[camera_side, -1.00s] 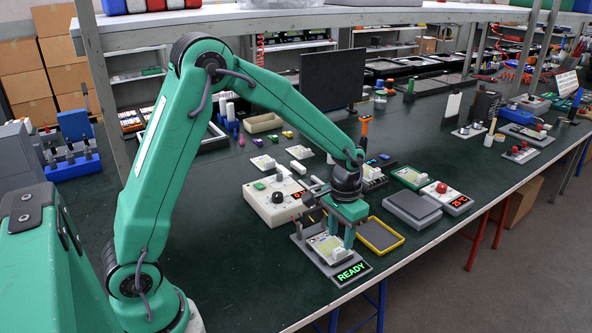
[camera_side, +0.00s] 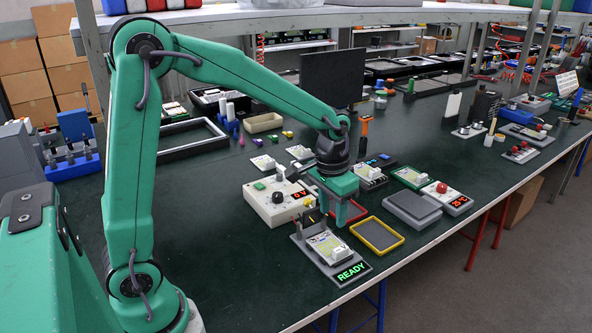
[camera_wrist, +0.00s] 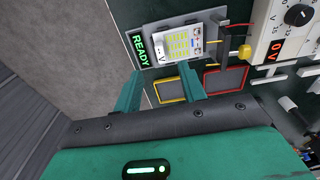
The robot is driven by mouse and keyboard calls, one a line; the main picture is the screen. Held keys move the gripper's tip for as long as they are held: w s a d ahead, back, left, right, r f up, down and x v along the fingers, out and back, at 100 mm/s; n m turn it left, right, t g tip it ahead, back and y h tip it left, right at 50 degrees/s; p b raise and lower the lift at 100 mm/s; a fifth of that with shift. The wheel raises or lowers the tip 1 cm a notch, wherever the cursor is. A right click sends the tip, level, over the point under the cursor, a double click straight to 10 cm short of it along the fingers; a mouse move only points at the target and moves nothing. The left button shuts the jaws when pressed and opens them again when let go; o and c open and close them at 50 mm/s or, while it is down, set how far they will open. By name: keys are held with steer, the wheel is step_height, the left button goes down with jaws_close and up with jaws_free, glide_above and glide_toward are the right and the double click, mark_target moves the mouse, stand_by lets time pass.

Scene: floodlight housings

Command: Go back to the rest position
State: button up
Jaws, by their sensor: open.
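My gripper (camera_side: 334,207) hangs open and empty above and behind a test fixture (camera_side: 358,282) with a lit green READY sign (camera_side: 351,272). A pale board with yellow patches (camera_side: 327,246) lies in the fixture. In the wrist view, my gripper's two green fingers (camera_wrist: 160,80) are spread apart with nothing between them. The board (camera_wrist: 178,44) lies beyond the fingertips, beside the READY sign (camera_wrist: 139,49). My gripper is clear of the board.
A yellow-framed tray (camera_side: 377,236) lies right of the fixture. A red-framed tray (camera_wrist: 225,78) is near it. A cream power supply (camera_side: 279,203) with a dial stands behind. A grey box (camera_side: 411,209) sits to the right. The bench's left front is clear.

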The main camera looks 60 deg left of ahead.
steer(key=s+r+t, duration=0.2)
steer(key=s+r, duration=0.2)
steer(key=s, duration=0.5)
steer(key=s+a+r+t, duration=0.1)
steer(key=s+r+t, duration=0.1)
steer(key=s+r, duration=0.3)
steer(key=shift+s+a+r+t, duration=0.2)
steer(key=shift+s+r+t, duration=0.1)
steer(key=shift+s, duration=1.65)
